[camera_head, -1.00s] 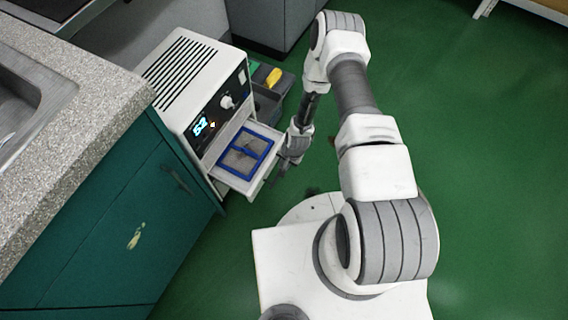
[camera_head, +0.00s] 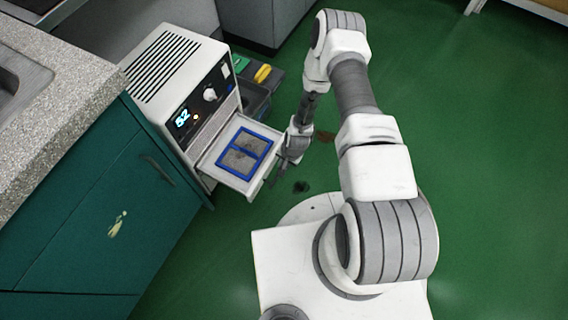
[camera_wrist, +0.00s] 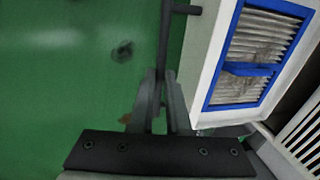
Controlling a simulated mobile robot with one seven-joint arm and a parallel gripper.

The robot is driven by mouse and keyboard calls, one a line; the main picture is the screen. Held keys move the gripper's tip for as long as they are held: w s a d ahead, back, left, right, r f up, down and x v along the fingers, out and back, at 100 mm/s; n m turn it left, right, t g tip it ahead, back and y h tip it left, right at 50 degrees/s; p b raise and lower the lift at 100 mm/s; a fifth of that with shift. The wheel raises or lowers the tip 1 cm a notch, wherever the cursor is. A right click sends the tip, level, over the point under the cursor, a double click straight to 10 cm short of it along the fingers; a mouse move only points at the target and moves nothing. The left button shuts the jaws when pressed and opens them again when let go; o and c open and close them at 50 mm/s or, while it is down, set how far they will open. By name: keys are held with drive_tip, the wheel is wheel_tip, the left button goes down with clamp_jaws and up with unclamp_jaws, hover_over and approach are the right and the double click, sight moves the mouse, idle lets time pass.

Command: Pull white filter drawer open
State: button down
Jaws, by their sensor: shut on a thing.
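The white filter drawer (camera_head: 232,180) sticks well out of the front of the white machine (camera_head: 172,72). A blue-framed filter (camera_head: 262,138) with grey pleats lies in it. The wrist view shows the drawer's white wall (camera_wrist: 203,62) and the filter's blue frame (camera_wrist: 250,70) at the right. A dark bar handle (camera_wrist: 163,42) runs along the drawer's front, on a short post. My gripper (camera_wrist: 161,80) is shut on this handle, its fingers on either side of the bar. In the head view my gripper (camera_head: 279,168) is at the drawer's front edge, and the handle is mostly hidden.
A teal cabinet (camera_head: 90,190) with a speckled counter stands left of the machine. A grey bin (camera_head: 255,98) with green and yellow items nearby stands behind the drawer. Dark stains (camera_head: 301,187) mark the green floor. Open floor lies to the right.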

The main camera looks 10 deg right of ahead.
drive_tip(key=c, duration=0.9)
unclamp_jaws()
drive_tip(key=d+r+p, duration=0.1)
drive_tip(key=r+p, duration=0.1)
drive_tip(key=r, duration=0.3)
drive_tip(key=s+r+p, duration=0.1)
drive_tip(key=r+p, duration=0.1)
drive_tip(key=r, duration=0.4)
drive_tip(key=s+d+r+p, duration=0.1)
drive_tip(key=r+p, duration=0.1)
drive_tip(key=r, duration=0.4)
drive_tip(key=shift+s+d, duration=0.1)
drive_tip(key=shift+d, duration=0.2)
drive_tip(key=shift+r, duration=0.1)
